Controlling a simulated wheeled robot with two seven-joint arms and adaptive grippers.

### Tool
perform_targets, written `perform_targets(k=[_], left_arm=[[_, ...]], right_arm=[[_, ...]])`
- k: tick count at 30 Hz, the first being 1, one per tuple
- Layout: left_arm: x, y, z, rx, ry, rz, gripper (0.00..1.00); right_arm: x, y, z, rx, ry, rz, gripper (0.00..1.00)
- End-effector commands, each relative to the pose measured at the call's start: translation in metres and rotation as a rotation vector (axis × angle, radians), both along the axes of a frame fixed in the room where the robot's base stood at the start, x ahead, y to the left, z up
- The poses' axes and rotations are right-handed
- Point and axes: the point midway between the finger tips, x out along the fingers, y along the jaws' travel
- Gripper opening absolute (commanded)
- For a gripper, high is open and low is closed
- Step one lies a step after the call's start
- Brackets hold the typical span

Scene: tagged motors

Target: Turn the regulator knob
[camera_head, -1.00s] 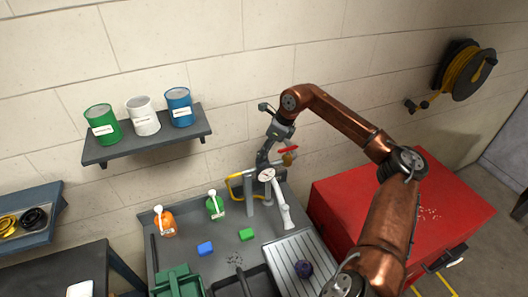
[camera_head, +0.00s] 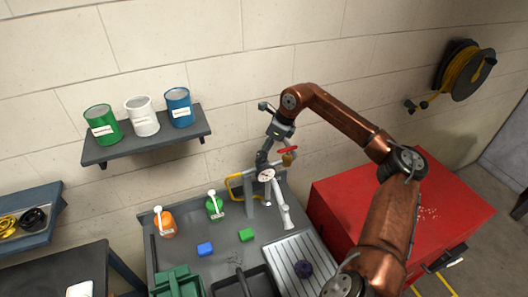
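A regulator with a round white gauge (camera_head: 266,175) stands at the back of the grey sink bench. A red handle (camera_head: 287,150) and a brass-coloured part (camera_head: 289,159) show just right of and above the gauge. The knob itself cannot be made out clearly. My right arm, copper coloured, reaches in from the lower right, and its gripper (camera_head: 264,160) points down just above the gauge, at or very near the regulator. Its fingers are too small and overlapped to tell whether they are open or touching it. My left gripper is not in view.
A red cabinet (camera_head: 345,197) stands right of the grey bench (camera_head: 180,250). Orange (camera_head: 166,224) and green (camera_head: 214,205) spray bottles, a blue block (camera_head: 205,249) and a green block (camera_head: 246,235) are on the bench. A wall shelf (camera_head: 145,150) holds three cans.

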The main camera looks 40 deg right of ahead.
Motion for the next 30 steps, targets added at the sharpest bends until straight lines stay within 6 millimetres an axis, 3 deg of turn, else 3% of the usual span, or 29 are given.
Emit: perform_targets(k=[12,18,30], left_arm=[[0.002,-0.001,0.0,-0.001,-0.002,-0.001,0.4],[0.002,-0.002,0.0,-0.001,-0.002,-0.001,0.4],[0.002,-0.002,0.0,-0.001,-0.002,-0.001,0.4]], right_arm=[[-0.025,-0.017,0.073,-0.001,-0.004,-0.002,0.47],[-0.034,-0.022,0.099,-0.001,-0.003,-0.001,0.47],[-0.038,-0.024,0.108,0.0,-0.001,0.0,0.47]])
